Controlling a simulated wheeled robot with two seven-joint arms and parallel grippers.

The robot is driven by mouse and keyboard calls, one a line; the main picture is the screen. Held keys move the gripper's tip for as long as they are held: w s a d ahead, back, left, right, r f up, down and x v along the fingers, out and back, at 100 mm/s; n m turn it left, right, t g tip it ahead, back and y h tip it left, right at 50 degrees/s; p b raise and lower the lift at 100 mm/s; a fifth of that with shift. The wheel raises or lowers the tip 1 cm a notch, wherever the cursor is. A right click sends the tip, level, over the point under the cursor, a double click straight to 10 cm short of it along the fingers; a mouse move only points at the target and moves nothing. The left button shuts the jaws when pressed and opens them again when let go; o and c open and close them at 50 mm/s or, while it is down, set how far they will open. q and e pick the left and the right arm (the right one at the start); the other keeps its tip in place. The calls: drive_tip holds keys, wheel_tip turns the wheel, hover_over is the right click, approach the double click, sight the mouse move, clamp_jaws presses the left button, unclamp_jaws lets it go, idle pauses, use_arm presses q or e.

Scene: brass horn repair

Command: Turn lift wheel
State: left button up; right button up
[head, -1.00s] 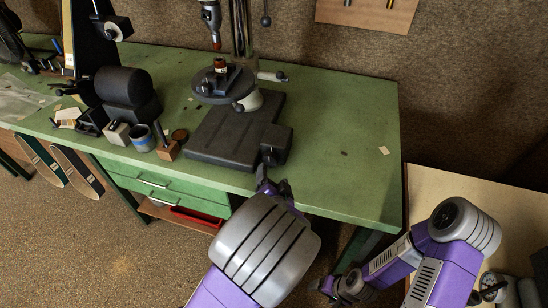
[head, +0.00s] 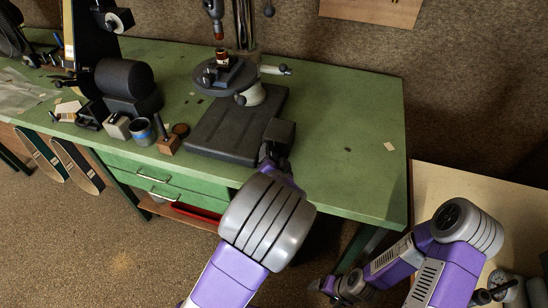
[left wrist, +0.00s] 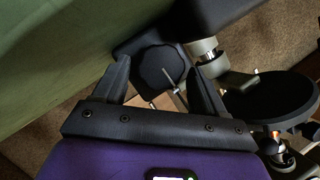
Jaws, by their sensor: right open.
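The lift wheel appears to be the dark lobed wheel with a thin metal pin in the left wrist view (left wrist: 152,66). My left gripper (left wrist: 158,68) has its fingers apart, one at each side of this wheel. Whether they press on it cannot be told. In the head view my left gripper (head: 270,153) is at the front right corner of the drill press base (head: 220,130), and its fingers are mostly hidden. My right gripper (head: 337,287) is open and empty, low beside the bench.
The press's round table (head: 220,82) carries a small red-and-dark piece under the drill head (head: 215,22); the table edge also shows in the left wrist view (left wrist: 270,98). The green bench (head: 355,130) is mostly clear at right. A pale table (head: 445,180) stands further right.

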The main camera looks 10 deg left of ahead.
use_arm(q)
drive_tip(key=c, duration=0.8)
drive_tip(key=shift+d+m+t+y+p, duration=0.1)
drive_tip(key=shift+m+t+y+p, duration=0.25)
drive_tip(key=shift+m+p, duration=0.6)
drive_tip(key=shift+f+m+y+p, duration=0.25)
drive_tip(key=shift+y+p, duration=0.2)
drive_tip(key=shift+p, duration=0.15)
drive_tip(key=o, duration=1)
drive_tip(key=shift+o, duration=0.2)
drive_tip(key=shift+s+d, duration=0.1)
drive_tip(key=p+v, duration=0.1)
drive_tip(key=v, duration=0.6)
drive_tip(key=shift+s, duration=0.25)
